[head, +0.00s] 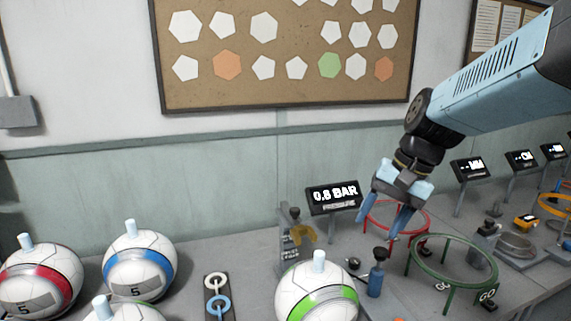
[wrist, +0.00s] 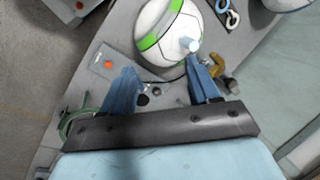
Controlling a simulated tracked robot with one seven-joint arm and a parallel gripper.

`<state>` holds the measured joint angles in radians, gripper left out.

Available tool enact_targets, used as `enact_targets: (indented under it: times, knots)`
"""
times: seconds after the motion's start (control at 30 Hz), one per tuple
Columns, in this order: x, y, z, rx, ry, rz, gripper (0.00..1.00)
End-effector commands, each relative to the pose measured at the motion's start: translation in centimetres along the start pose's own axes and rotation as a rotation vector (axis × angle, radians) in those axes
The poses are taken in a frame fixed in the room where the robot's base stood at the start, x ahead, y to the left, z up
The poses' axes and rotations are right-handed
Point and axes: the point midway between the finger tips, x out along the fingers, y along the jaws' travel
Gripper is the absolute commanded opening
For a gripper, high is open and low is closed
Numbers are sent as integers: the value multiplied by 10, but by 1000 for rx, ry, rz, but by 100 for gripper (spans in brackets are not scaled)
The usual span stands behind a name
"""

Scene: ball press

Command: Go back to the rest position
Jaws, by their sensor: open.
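My gripper (head: 394,213) is open and empty, raised over the bench at the right of centre in the head view. Its two blue fingers also show spread apart in the wrist view (wrist: 163,84). In the head view the fingers overlap the red ring (head: 424,222) from this angle; I cannot tell the exact gap. A white ball with a green band (head: 322,296) stands on the bench in front of the gripper. The ball also shows beyond the fingertips in the wrist view (wrist: 160,30), apart from them as far as I can see.
A display reading 0.8 BAR (head: 334,196) stands behind the gripper. A green ring (head: 455,280) and a blue pump-like post (head: 376,274) are near it. A red-banded ball (head: 38,280) and a blue-banded ball (head: 138,266) sit at left. Bare bench lies behind the hanging rings (head: 212,281).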

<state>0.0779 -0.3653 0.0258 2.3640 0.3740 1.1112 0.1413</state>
Motion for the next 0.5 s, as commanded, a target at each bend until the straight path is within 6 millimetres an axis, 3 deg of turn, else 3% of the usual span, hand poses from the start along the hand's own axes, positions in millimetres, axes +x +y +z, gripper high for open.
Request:
enact_targets:
  times: [0.5]
  knots:
    - [-48,51,41,-379,411,206,61]
